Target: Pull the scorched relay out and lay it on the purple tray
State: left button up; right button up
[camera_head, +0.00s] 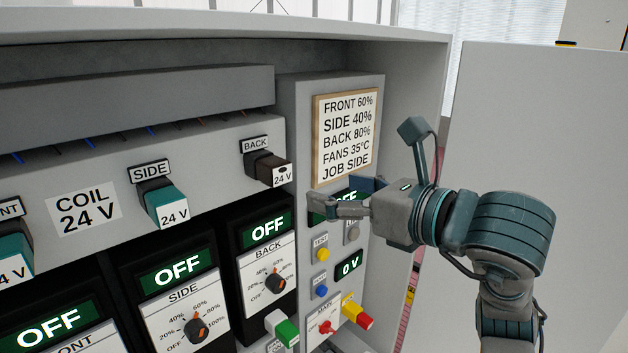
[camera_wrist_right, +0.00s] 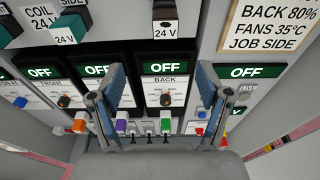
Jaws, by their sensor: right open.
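The scorched relay (camera_head: 266,168) is dark brown to black with a white 24 V face and sits in the socket under the BACK label. It also shows at the top of the right wrist view (camera_wrist_right: 165,12). My right gripper (camera_head: 338,199) is open and empty, to the right of and lower than the relay, in front of the right-hand panel. In the right wrist view its fingers (camera_wrist_right: 160,84) stand apart, with the relay above the gap between them. The purple tray is not in view. My left gripper is not in view.
The teal SIDE relay (camera_head: 165,206) and FRONT relay (camera_head: 14,258) sit left of the scorched one. Below are OFF displays and dials. A paper notice (camera_head: 346,135) hangs on the right panel, above buttons. The cabinet's side wall (camera_head: 412,90) stands near my right arm.

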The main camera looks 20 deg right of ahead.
jog(key=p, duration=0.1)
send_near(282, 177)
jog(key=w, duration=0.3)
jog(key=x, duration=0.3)
jog(key=a+p+x, duration=0.1)
jog(key=x, duration=0.2)
jog(key=a+x, duration=0.1)
jog(key=x, duration=0.2)
jog(key=shift+s+p, duration=0.25)
jog(key=shift+p, duration=0.15)
jog(key=shift+w+d, duration=0.2)
jog(key=shift+w+d+f, duration=0.15)
jog(key=shift+d, duration=0.95)
jog(key=shift+c, duration=0.7)
jog(key=shift+a, duration=0.2)
jog(key=c, duration=0.4)
jog(key=shift+s+a, duration=0.25)
jog(key=shift+a, duration=0.35)
jog(key=c, duration=0.7)
jog(key=o, duration=0.4)
jog(key=shift+a, duration=0.1)
jog(key=shift+w+d, duration=0.15)
jog(key=shift+d, duration=0.1)
grip_shut()
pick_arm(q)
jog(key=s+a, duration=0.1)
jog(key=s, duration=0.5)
